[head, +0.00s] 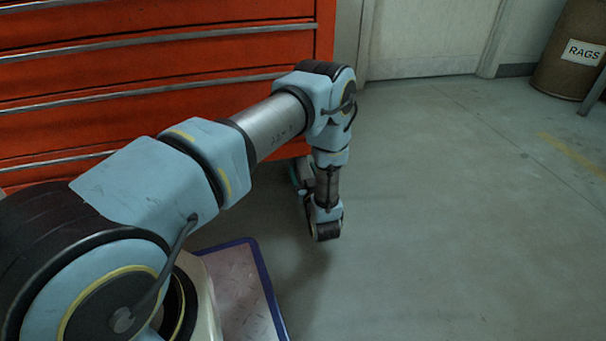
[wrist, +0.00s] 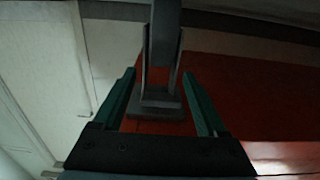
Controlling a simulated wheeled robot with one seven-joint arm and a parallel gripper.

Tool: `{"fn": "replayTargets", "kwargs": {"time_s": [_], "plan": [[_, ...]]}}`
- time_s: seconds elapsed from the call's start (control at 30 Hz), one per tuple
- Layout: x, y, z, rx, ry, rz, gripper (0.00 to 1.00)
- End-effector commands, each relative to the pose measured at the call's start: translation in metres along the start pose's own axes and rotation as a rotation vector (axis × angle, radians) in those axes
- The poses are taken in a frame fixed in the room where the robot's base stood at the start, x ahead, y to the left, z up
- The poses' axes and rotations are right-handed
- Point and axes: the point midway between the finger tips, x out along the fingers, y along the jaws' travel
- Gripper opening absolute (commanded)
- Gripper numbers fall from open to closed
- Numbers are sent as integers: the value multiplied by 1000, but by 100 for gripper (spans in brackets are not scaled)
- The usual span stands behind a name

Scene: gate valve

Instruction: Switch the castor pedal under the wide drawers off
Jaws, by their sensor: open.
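The wide drawers (head: 150,68) are a red-orange cabinet with long grey handles, filling the upper left of the head view. My arm reaches across their front to the lower right corner, where the castor area is hidden behind my wrist. In the wrist view, my gripper (wrist: 158,74) is open, with one teal finger on each side of a grey metal part (wrist: 160,103). This part has a narrow stem and a flared flat end, and looks like the castor pedal. I cannot tell whether the fingers touch it. Red cabinet surface (wrist: 262,105) shows behind it.
A brown bin marked RAGS (head: 572,55) stands at the far right, near a pale door (head: 435,35). The grey floor (head: 450,220) right of the cabinet is clear. A blue-edged panel (head: 240,290) lies low in the head view.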

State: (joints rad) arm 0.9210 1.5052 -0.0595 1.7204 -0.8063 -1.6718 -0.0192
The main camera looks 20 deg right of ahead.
Motion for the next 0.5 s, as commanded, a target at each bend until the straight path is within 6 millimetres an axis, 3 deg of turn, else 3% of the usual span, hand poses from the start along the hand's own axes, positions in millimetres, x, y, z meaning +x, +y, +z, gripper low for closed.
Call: {"fn": "replayTargets", "kwargs": {"time_s": [0.2, 0.5], "plan": [[1, 0, -1, 0, 0, 0, 75], [0, 0, 0, 0, 0, 0, 42]]}}
